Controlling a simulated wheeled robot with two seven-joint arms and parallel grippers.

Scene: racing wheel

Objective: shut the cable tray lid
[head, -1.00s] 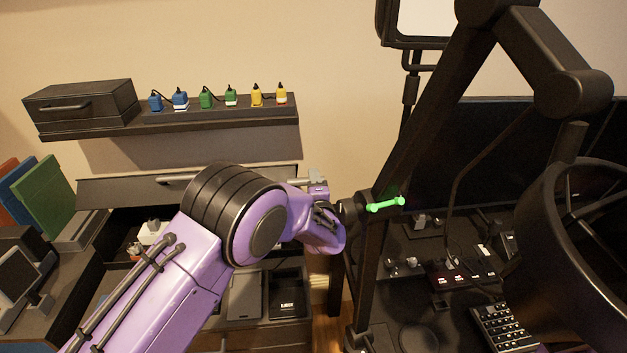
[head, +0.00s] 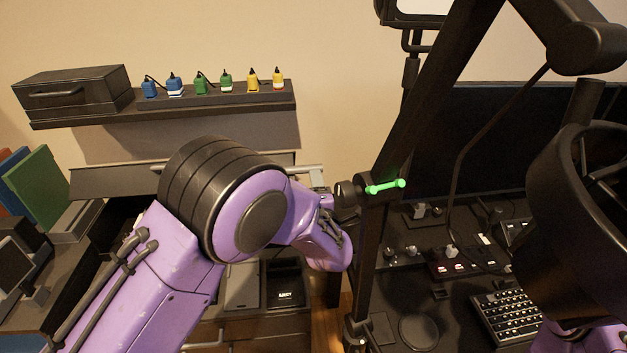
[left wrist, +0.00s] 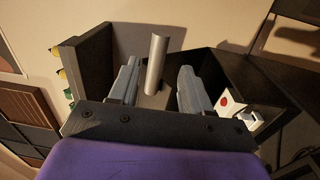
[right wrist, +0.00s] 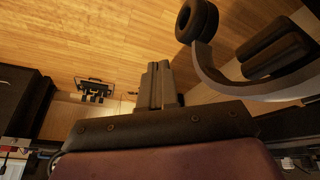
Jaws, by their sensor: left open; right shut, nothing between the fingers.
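The cable tray lid (head: 108,181) is a dark panel below the wall shelf in the head view. It stands raised and tilted above the dark tray opening, partly hidden by my left arm. A grey handle bar (head: 308,168) shows at its right end. In the left wrist view the grey bar (left wrist: 157,62) stands between the two spread fingers of my left gripper (left wrist: 158,85), with visible gaps; contact cannot be told. My right gripper (right wrist: 160,88) is shut and empty, over the wooden floor in its wrist view.
The wall shelf (head: 215,101) carries several coloured adapters and a dark box (head: 72,90). A black rig post (head: 369,250) with a green bar (head: 385,187) stands close right of my left wrist. The steering wheel (head: 575,220) is at far right. Headphones (right wrist: 197,22) are near my right gripper.

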